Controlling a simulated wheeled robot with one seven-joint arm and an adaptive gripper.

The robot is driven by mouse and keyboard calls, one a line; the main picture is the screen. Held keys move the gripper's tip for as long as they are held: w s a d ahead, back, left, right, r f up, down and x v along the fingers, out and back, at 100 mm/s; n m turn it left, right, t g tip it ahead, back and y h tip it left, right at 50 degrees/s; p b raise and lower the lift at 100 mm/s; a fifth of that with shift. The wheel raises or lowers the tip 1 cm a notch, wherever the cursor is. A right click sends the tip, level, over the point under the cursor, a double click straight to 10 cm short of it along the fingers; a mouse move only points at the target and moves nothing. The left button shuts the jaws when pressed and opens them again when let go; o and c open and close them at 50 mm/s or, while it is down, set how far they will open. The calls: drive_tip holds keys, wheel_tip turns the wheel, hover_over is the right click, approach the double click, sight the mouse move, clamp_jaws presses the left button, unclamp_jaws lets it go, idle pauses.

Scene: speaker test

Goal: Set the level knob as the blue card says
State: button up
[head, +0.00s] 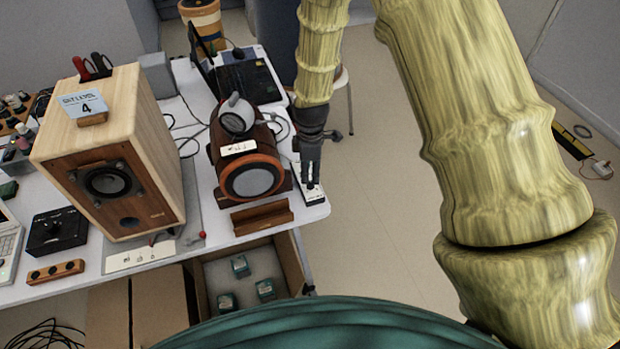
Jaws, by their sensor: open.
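The blue card (84,104) stands in a small wooden holder on top of a large wooden speaker (150,130). It reads "SET LEVEL 4", the first line being small. A black box with a round dark knob (51,228) sits on the table left of the speaker. It may be the level knob; its pointer and marks are too small to read. My gripper (311,180) is at the table's right end, pointing down over a white strip, far from the black box. It looks empty, and its fingers nearly overlap in this view.
A round orange-faced speaker (251,180) stands between the wooden speaker and my gripper. A wooden block (262,217) and a white power strip (314,194) lie near the right edge. A small wooden knob strip (55,271) lies at the front. An open carton (290,262) stands below.

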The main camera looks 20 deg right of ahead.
sight(310, 183)
drive_tip(key=shift+f+p, duration=0.55)
drive_tip(key=shift+f, duration=1.95)
drive_tip(key=shift+c, duration=0.5)
clamp_jaws()
